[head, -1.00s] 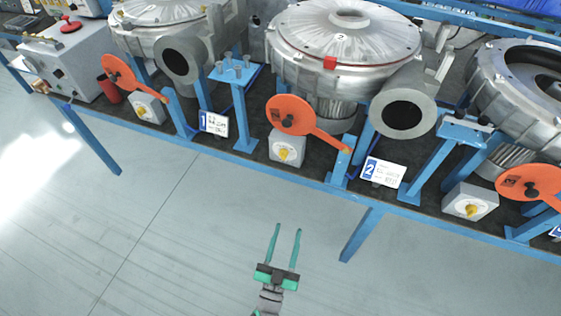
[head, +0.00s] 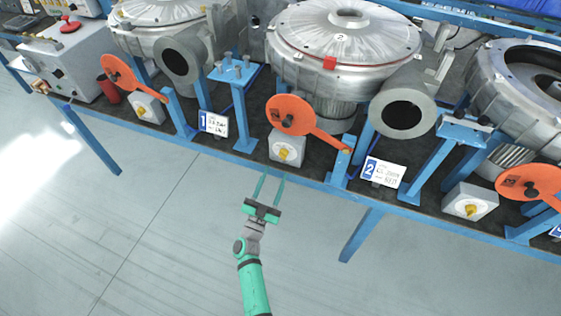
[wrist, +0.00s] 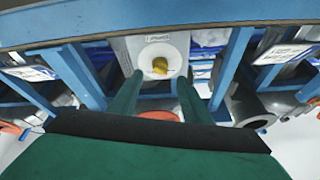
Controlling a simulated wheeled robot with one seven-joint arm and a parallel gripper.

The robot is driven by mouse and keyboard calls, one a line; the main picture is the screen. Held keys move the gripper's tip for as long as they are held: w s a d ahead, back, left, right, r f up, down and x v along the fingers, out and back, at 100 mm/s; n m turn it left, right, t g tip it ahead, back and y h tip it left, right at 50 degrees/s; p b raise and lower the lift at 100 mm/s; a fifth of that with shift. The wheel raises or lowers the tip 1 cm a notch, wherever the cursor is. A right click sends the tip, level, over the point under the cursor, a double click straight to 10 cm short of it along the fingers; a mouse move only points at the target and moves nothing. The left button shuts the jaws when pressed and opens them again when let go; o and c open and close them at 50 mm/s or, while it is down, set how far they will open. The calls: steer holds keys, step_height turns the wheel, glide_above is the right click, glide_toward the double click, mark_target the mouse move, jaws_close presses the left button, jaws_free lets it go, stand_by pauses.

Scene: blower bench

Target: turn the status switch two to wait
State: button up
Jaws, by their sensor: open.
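The status switch two is a grey box with a yellow knob (head: 285,153), on the bench below the middle blower, left of the label plate "2" (head: 382,172). In the wrist view its yellow knob (wrist: 160,66) sits on a round white plate, between and beyond my fingertips. My gripper (head: 270,176) is open and empty, in front of the bench edge, just below and left of the switch in the head view. Its two green fingers (wrist: 155,90) point at the switch box. They look apart from the knob. I cannot read the knob's setting.
An orange lever disc (head: 290,115) hangs over the switch, with its arm reaching right. The blue bench rail (head: 310,182) and blue posts (head: 341,165) stand close by. Similar switches sit left (head: 149,107) and right (head: 470,202). The floor before the bench is clear.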

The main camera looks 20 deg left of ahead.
mark_target(283, 154)
steer(key=shift+x, duration=3.15)
steer(key=c, duration=1)
